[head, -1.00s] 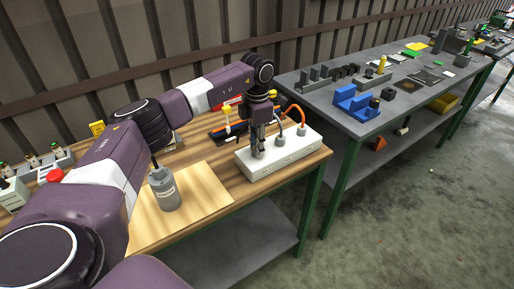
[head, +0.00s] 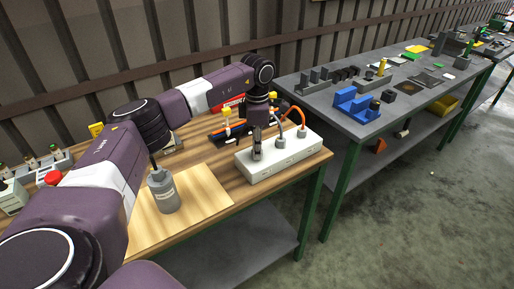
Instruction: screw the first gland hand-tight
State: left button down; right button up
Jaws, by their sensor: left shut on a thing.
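The white box (head: 285,164) lies on the wooden bench with a row of grey cable glands on its top. My left gripper (head: 257,151) points down over the box's left end, its fingers shut on the first gland, which they mostly hide. The middle gland (head: 280,143) and the right gland (head: 302,132) stand clear of the fingers. An orange cable (head: 301,112) rises from the right gland and loops back to the left; a grey cable comes from the middle one. I cannot tell how deep the first gland sits. My right gripper is not in view.
A grey bottle (head: 164,192) stands on a light wooden board (head: 205,196) in front of my left arm. A dark tray (head: 227,131) with a yellow-topped part lies behind the box. A grey table (head: 345,122) with blue fixtures stands to the right.

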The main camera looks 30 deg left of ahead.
pick_arm(q)
jog(key=c, duration=1.7)
grip_release()
jog(key=shift+o, duration=0.2)
notch_tip(320, 180, up, 12)
jog(key=shift+r, duration=0.1)
